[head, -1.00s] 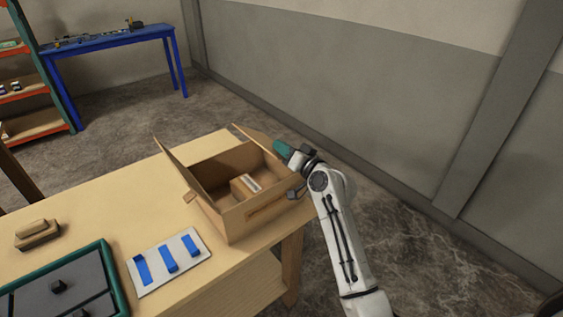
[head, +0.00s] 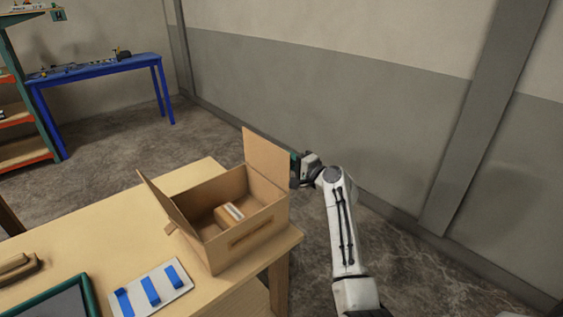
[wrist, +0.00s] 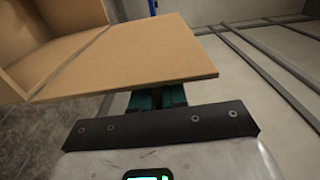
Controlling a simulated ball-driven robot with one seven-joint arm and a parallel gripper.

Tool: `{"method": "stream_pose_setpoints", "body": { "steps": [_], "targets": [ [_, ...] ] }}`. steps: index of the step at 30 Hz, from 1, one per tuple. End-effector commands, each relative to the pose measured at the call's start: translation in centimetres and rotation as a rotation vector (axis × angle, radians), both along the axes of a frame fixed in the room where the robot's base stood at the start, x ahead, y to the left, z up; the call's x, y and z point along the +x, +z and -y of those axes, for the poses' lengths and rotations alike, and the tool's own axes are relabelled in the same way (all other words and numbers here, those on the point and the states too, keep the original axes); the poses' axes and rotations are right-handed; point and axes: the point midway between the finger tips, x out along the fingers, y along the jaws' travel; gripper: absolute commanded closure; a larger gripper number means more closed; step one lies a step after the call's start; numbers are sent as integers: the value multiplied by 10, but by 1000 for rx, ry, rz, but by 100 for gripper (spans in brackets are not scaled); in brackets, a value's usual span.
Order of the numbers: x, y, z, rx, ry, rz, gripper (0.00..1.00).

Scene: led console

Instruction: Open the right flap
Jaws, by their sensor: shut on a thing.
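The cardboard box (head: 246,236) sits on the wooden table with its top open. Its right flap (head: 267,160) stands raised, roughly upright, at the box's right side. In the wrist view the flap (wrist: 135,58) is a flat brown panel hinged to the box at the left. My gripper (head: 295,168) is at the outer side of the flap. In the wrist view its teal fingers (wrist: 158,96) meet the flap's near edge and are shut on it; the fingertips are partly hidden by the panel. The left flap (head: 164,204) also stands up, leaning outward.
A small brown box (head: 228,215) lies inside the carton. A white panel with blue strips (head: 150,288) and a dark green-framed tray (head: 84,280) lie on the table (head: 90,233). The grey wall (head: 330,90) stands beyond my arm; floor lies between.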

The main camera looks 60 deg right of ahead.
Motion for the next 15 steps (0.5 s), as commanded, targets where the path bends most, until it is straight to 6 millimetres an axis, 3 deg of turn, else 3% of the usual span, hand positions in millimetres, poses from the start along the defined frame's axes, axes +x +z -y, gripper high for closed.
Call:
{"method": "stream_pose_setpoints", "body": {
  "steps": [15],
  "targets": [
    [-8, -11, 26, 258, -1, 74, 100]
  ]
}}
